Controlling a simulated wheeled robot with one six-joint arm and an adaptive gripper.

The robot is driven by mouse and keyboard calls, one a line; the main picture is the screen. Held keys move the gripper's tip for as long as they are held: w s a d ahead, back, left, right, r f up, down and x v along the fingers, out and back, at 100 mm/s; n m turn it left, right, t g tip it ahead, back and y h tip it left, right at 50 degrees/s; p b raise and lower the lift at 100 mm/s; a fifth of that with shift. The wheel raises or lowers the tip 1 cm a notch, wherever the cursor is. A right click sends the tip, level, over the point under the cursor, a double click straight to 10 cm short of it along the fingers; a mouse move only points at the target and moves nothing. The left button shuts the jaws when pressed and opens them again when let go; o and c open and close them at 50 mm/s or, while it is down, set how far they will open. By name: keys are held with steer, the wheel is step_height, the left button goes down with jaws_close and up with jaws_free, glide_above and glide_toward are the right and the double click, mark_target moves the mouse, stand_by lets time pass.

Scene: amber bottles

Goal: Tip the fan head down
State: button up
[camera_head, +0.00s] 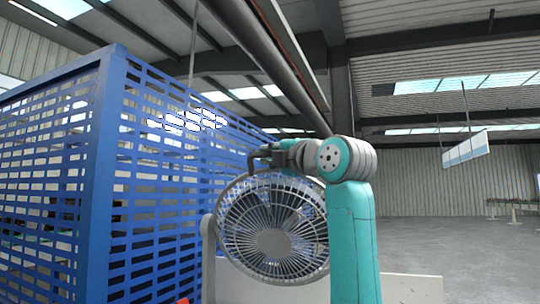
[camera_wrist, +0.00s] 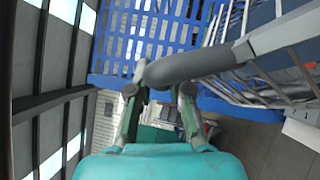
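The fan (camera_head: 272,230) stands upright in the head view, its round wire-grille head facing me, on a pale side bracket. My gripper (camera_head: 262,154) is at the top rim of the fan head. In the wrist view, the fingers of my gripper (camera_wrist: 160,92) are spread apart, with a gap between them. A thick grey bar of the fan (camera_wrist: 195,64) crosses at the fingertips and hides part of them. Whether the fingers touch it I cannot tell. The fan's grille wires (camera_wrist: 262,75) show to the right.
A blue slatted cage (camera_head: 100,190) fills the left and runs behind the fan; it also spans the top of the wrist view (camera_wrist: 125,40). A pale low panel (camera_head: 412,288) stands at the bottom, right of the fan. Open grey floor (camera_head: 440,240) lies to the right.

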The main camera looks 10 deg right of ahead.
steer(key=shift+o, duration=1)
steer(key=shift+s+d, duration=0.1)
steer(key=v, duration=1.1)
steer(key=shift+s, duration=0.35)
steer(key=shift+d+f, duration=0.1)
steer(key=shift+f, duration=0.05)
